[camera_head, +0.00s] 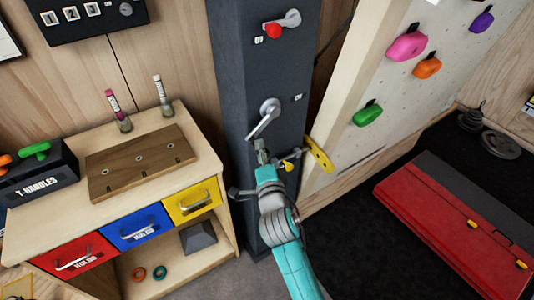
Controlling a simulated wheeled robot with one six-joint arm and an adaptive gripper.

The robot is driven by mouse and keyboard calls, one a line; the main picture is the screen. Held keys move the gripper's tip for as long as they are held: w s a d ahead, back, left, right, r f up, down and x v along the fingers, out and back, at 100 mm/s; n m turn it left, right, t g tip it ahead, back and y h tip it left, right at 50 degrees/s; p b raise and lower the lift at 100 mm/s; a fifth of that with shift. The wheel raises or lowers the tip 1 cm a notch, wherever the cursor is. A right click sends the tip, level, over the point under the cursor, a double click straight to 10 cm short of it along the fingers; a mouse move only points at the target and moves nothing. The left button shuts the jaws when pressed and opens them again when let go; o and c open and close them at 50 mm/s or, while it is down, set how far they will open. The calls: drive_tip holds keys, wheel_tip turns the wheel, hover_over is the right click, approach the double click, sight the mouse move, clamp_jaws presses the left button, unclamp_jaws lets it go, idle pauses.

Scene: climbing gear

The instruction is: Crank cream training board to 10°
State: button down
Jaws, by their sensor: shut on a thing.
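The cream training board (397,85) leans at the right of the dark column (229,75), with several coloured holds on it. A metal crank (268,112) sits on the column's front, its arm slanting down and left. My gripper (260,147) is at the lower end of that arm and is shut on the crank's handle, which its fingers mostly hide. A yellow slotted plate (319,155) is beside the board's lower edge. A small yellow part (288,167) shows just right of my gripper. The board's angle cannot be read.
Another crank with a red knob (274,31) is higher on the column. A wooden bench (119,212) with drawers and a drilled board stands left.

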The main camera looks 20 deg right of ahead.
drive_tip(key=shift+a+r, duration=0.1)
drive_tip(key=shift+r, duration=0.5)
drive_tip(key=c, duration=0.9)
unclamp_jaws()
drive_tip(key=shift+o, duration=0.2)
drive_tip(key=shift+f, duration=0.1)
drive_tip(key=shift+s+f, duration=0.1)
drive_tip(key=shift+s, duration=0.1)
drive_tip(key=s, duration=1.1)
drive_tip(key=shift+s+a+f, duration=0.25)
drive_tip(key=shift+s+a, duration=0.05)
drive_tip(key=shift+a, duration=0.15)
